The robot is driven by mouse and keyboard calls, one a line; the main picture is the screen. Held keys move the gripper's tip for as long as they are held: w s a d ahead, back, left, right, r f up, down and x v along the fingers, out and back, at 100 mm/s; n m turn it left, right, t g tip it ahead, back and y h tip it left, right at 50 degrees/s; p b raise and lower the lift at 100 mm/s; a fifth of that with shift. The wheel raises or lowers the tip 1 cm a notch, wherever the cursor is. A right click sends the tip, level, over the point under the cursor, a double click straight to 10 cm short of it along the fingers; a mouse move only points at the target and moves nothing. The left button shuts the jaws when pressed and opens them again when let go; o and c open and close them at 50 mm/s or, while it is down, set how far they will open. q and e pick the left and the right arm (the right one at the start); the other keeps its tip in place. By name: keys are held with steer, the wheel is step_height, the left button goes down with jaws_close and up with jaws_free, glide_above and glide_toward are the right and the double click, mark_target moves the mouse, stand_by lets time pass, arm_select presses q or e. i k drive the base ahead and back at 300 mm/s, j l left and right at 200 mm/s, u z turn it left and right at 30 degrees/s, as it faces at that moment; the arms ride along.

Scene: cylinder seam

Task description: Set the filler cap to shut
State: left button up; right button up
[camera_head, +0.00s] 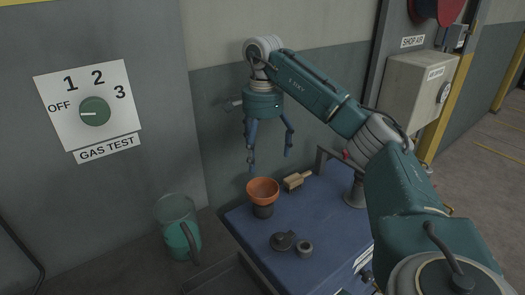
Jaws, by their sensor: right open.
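A dark round cap (283,240), which looks like the filler cap, lies on the blue bench top (330,215). Beside its right edge is a small grey ring-like neck (305,247). The cap looks to be off to the side of this neck, not over it; I cannot tell whether a hinge joins them. My right gripper (270,160) points down with its fingers spread, open and empty. It hangs above the back left of the bench, well above and behind the cap. My left gripper is out of view.
An orange funnel or bowl (263,190) stands on a dark base below my right gripper. A wooden brush (297,181) lies right of it. A green jug (183,240) stands left of the bench. A gas test dial (95,112) is on the left wall panel.

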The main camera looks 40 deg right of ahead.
mark_target(280, 242)
steer(key=k, duration=2)
